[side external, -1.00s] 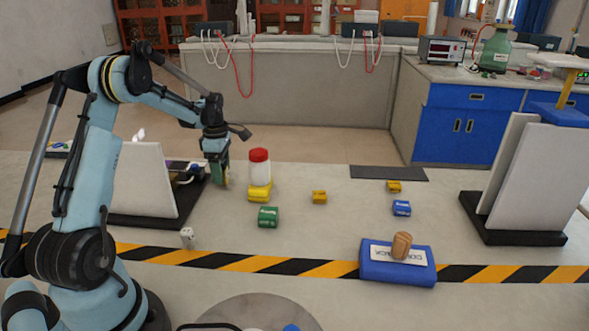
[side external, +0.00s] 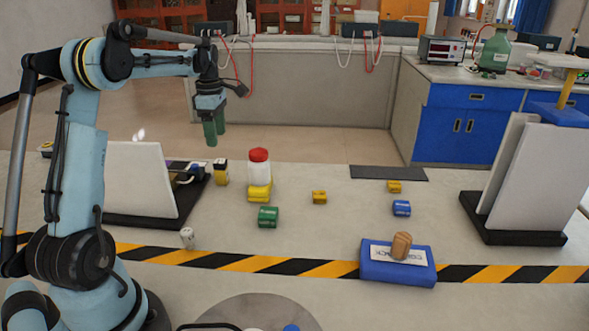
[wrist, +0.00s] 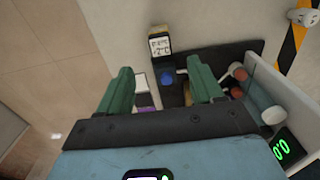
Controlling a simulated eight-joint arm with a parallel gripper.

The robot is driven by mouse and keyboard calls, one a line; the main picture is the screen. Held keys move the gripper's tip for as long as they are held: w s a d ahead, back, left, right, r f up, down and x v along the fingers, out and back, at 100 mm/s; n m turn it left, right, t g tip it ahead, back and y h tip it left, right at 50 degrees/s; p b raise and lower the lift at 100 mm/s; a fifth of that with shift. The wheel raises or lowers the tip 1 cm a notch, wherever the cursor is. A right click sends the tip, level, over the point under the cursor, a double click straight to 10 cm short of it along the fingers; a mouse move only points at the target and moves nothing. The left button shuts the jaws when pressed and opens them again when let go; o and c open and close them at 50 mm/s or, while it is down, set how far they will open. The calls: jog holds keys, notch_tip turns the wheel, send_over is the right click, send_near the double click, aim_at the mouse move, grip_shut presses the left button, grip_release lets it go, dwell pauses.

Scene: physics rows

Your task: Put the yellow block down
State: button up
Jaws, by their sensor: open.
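A yellow block (side external: 221,173) with a dark, pale-marked top stands upright on the table, just right of the black-based stand. In the wrist view a block with a black-and-white marked face (wrist: 160,43) shows beyond my fingertips; it appears to be this same block. My gripper (side external: 215,138) hangs above the table, its green fingers pointing down, apart from the block. In the wrist view my gripper (wrist: 163,72) has its fingers spread with nothing between them.
A red-capped jar (side external: 259,168) stands on another yellow block (side external: 259,193). A green block (side external: 268,217), small yellow blocks (side external: 319,197) (side external: 394,187) and a blue block (side external: 402,208) lie rightward. A white panel (side external: 142,180) stands at left.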

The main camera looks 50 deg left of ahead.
jog(key=shift+r, duration=0.3)
jog(key=d+r+m+t+y, duration=0.1)
jog(key=d+r+m+t, duration=0.25)
jog(key=d+m, duration=1.05)
jog(key=s+d+f+m+t, duration=0.1)
jog(key=s+d+m, duration=0.1)
jog(key=d+m, duration=0.2)
jog(key=s+d+f+m+t, duration=0.1)
jog(key=s+d+m, duration=0.2)
jog(key=d, duration=0.5)
jog(key=s+d+f+m+t+h, duration=0.1)
jog(key=s+d+m, duration=0.2)
jog(key=d+m, duration=0.2)
jog(key=shift+d+f+m+t, duration=0.35)
jog(key=shift+d+m, duration=0.05)
jog(key=shift+m, duration=0.1)
